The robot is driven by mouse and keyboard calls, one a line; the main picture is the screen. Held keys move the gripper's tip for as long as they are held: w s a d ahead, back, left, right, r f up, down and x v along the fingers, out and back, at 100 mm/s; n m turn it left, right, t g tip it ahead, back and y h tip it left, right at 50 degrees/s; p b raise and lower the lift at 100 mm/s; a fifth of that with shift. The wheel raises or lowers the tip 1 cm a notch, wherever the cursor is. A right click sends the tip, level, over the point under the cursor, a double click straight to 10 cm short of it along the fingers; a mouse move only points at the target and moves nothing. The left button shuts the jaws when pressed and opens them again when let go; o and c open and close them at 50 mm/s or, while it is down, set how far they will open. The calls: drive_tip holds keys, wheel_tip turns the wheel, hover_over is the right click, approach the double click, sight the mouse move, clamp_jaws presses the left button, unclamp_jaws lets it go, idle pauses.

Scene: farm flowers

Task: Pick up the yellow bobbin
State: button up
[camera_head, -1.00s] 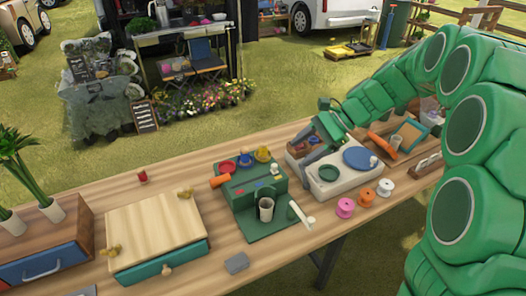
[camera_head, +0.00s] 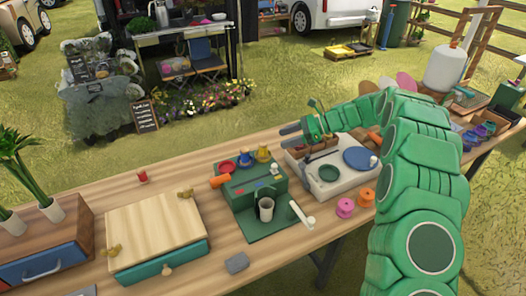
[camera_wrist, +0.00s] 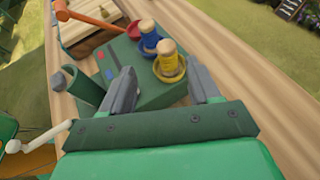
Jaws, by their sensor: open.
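The yellow bobbin (camera_head: 262,153) stands upright at the back right corner of the green box (camera_head: 240,189). In the wrist view the yellow bobbin (camera_wrist: 168,57) shows ahead of and between the fingers, on a small dish-like base. My gripper (camera_head: 283,136) is open and empty, to the right of the bobbin and a little higher in the head view. In the wrist view my gripper (camera_wrist: 165,88) points toward the bobbin, with both fingers apart from it. A blue bobbin (camera_head: 245,157) stands just left of the yellow one, close beside it.
A red dish (camera_head: 227,166) and an orange-handled tool (camera_head: 220,180) sit left of the bobbins. A grey cup (camera_head: 266,208) and white lever (camera_head: 301,213) stand in front. A white device (camera_head: 340,186) lies right of the box. Pink spool (camera_head: 345,207) stands near the table's front.

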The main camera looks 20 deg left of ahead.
sight(263, 150)
drive_tip(key=shift+w+f+x, duration=0.15)
drive_tip(key=shift+f+x, duration=0.05)
drive_tip(key=shift+x, duration=1.2)
drive_tip(key=shift+w+f+x, duration=0.15)
drive_tip(key=shift+x, duration=1.25)
drive_tip(key=shift+w+f+x, duration=0.15)
drive_tip(key=shift+f+x, duration=0.05)
drive_tip(key=shift+x, duration=1.2)
drive_tip(key=shift+d, duration=0.1)
drive_tip(key=c, duration=1.1)
